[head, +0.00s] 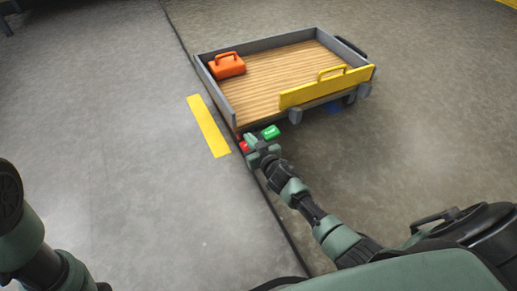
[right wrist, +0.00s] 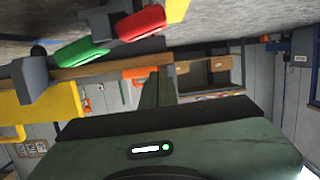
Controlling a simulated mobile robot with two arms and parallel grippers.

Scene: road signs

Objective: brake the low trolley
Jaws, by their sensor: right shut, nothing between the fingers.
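The low trolley (head: 276,72) has a wooden deck, grey rims and a yellow side panel (head: 327,87) with a handle. A red pedal (head: 244,147) and a green pedal (head: 271,132) stick out low at its near left corner. My right gripper (head: 254,143) is shut and empty, close by the pedals, and partly covers that corner. In the right wrist view the red pedal (right wrist: 141,22) and green pedal (right wrist: 80,52) show beyond the shut fingers. I cannot tell whether the gripper touches a pedal, or whether either is pressed. My left gripper is out of view.
An orange box (head: 227,66) with a handle sits on the deck's far left corner. A yellow floor strip (head: 209,126) lies left of the trolley. A dark floor seam runs under its left side. The floor to the left is clear.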

